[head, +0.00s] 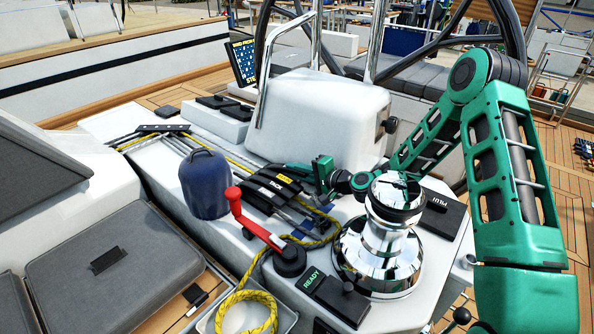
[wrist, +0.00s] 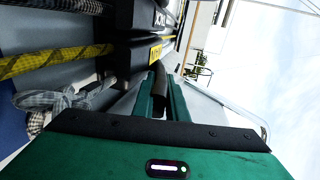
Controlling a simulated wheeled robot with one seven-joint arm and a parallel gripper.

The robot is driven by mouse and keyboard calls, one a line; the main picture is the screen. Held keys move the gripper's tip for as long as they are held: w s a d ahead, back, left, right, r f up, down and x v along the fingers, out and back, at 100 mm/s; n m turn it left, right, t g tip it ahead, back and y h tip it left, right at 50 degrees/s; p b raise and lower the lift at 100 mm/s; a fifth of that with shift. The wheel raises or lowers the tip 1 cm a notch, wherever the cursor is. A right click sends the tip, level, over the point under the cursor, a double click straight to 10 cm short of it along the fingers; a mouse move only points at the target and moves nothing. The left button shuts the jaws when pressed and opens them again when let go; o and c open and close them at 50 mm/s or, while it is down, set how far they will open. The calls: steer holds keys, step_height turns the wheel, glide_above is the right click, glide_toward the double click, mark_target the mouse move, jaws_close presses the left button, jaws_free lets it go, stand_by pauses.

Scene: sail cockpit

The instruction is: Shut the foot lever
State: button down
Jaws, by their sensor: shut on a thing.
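A bank of black rope-clutch levers (head: 268,190) with yellow labels sits on the white cockpit top in the head view, and its dark housing (wrist: 128,45) fills the upper middle of the wrist view. One label seems to read TACK; I cannot read which lever is marked foot. My gripper (head: 306,172) reaches in from the right, at the right end of the bank. In the wrist view its green fingers (wrist: 169,92) are closed around a narrow black lever (wrist: 181,78). The lever's label is hidden.
A chrome winch (head: 380,245) stands close in front of my arm. A red-handled crank (head: 255,222), a blue cover (head: 205,185) and a yellow rope (head: 243,305) lie to the left. A white console (head: 318,115) rises behind the bank. Lines run beside the clutches.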

steer(key=shift+f, duration=0.1)
steer(key=c, duration=1.8)
jaws_free()
steer(key=shift+o, duration=0.2)
